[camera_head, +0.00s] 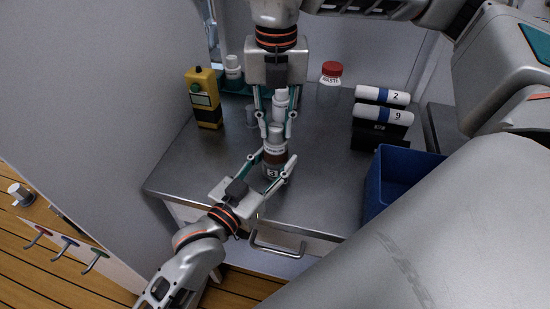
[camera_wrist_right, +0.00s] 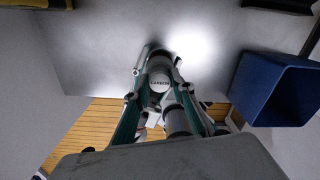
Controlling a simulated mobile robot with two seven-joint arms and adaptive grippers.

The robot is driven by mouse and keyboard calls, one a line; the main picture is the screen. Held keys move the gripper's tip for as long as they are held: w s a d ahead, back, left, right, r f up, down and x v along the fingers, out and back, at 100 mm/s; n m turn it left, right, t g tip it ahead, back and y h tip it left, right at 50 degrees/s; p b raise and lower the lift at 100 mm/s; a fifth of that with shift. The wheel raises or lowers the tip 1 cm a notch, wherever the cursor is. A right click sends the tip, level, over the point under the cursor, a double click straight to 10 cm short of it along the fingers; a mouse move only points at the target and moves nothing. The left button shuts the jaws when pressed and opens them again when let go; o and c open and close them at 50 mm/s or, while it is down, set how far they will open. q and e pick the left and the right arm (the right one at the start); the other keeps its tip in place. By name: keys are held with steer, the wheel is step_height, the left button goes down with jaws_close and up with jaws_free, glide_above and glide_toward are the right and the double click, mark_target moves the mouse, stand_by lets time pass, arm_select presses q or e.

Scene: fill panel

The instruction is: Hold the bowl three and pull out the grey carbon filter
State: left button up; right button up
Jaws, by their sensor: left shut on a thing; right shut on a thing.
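Bowl three (camera_head: 271,172), marked with a 3, stands upright near the front of the counter, with a brown band above its grey base. My left gripper (camera_head: 271,168) is shut around it from the front. The grey carbon filter (camera_head: 276,131) is above the bowl's rim; its CARBON label shows in the right wrist view (camera_wrist_right: 159,82). My right gripper (camera_head: 277,134) is shut on the filter from above and behind. I cannot tell whether the filter's lower end is still inside the bowl. A white cylindrical part (camera_head: 281,99) shows between the right fingers, farther back.
A yellow handheld device (camera_head: 204,97) stands at left, with a white bottle (camera_head: 233,67) behind it. A red-capped jar (camera_head: 331,73) stands at the back. Cartridges marked 2 (camera_head: 383,95) and 9 (camera_head: 383,115) lie in a rack at right. A blue bin (camera_head: 409,162) is nearer.

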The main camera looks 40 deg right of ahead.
steer(key=shift+r, duration=2.5)
arm_select(q)
steer(key=o, duration=1.2)
steer(key=shift+o, duration=0.2)
steer(key=v, duration=1.2)
steer(key=shift+f, duration=0.1)
